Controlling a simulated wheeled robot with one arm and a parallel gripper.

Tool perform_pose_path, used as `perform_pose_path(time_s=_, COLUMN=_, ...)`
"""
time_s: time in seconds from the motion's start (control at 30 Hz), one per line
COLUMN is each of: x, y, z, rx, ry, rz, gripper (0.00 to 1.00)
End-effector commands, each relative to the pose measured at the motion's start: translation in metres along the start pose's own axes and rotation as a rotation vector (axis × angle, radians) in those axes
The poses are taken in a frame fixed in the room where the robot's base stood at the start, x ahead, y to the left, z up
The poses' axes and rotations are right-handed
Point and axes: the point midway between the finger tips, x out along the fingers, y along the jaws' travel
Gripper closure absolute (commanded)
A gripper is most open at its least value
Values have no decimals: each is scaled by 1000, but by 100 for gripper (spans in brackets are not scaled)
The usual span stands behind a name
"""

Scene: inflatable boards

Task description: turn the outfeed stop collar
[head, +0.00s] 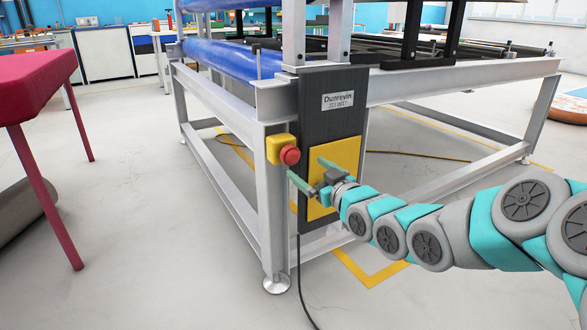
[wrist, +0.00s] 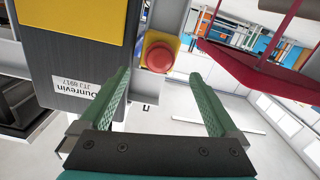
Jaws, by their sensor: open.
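A red mushroom-shaped stop button (head: 289,156) sits on a yellow box (head: 273,149) on the grey frame post. In the wrist view the red button (wrist: 160,57) shows on its yellow housing (wrist: 152,38), in line with the gap between my fingertips. I cannot make out a separate collar around the button. My gripper (head: 305,167) is open and empty, its green fingers pointing towards the post. In the wrist view my gripper (wrist: 163,62) has its fingers spread on either side of the button, apparently short of it.
A dark cabinet (head: 315,120) with a "Dunrevin" label and a yellow panel (head: 347,155) stands right beside the button. A red table (head: 35,88) is at the left. A black cable (head: 301,275) hangs to the floor. The floor between table and frame is clear.

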Motion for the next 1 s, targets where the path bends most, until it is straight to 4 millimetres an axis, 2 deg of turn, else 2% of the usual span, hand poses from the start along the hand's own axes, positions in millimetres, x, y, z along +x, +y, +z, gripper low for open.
perform_pose_path(time_s=0.17, x=10, y=0, z=-3, rx=-1, ry=31, rz=-1, gripper=3)
perform_pose_path(time_s=0.5, x=54, y=0, z=-5, rx=-2, ry=32, rz=-1, gripper=3)
perform_pose_path(time_s=0.7, x=74, y=0, z=-4, rx=0, ry=27, rz=-2, gripper=3)
perform_pose_path(time_s=1.0, x=80, y=1, z=-4, rx=0, ry=27, rz=0, gripper=3)
